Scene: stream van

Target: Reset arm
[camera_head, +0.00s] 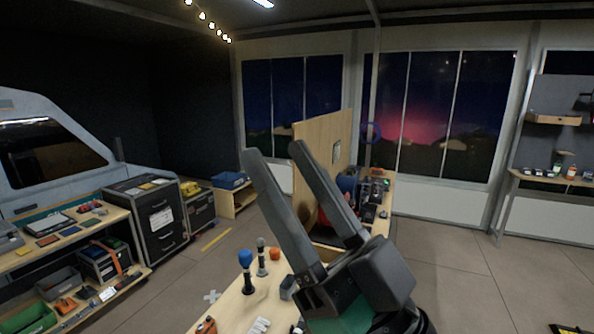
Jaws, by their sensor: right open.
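My right gripper (272,151) is large in the middle of the head view. Its two long grey fingers point up and to the left, spread apart, with nothing between them. It is above a wooden workbench (225,305), and its wrist hides part of the bench top. My left gripper is not in the view.
A blue-topped microphone (246,270) and a grey-topped one (261,258) stand on the bench, left of my wrist. A wooden panel (312,150) rises behind the fingers. Shelves with bins (62,286) and a black case (148,222) are at the left. Floor on the right is mostly clear.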

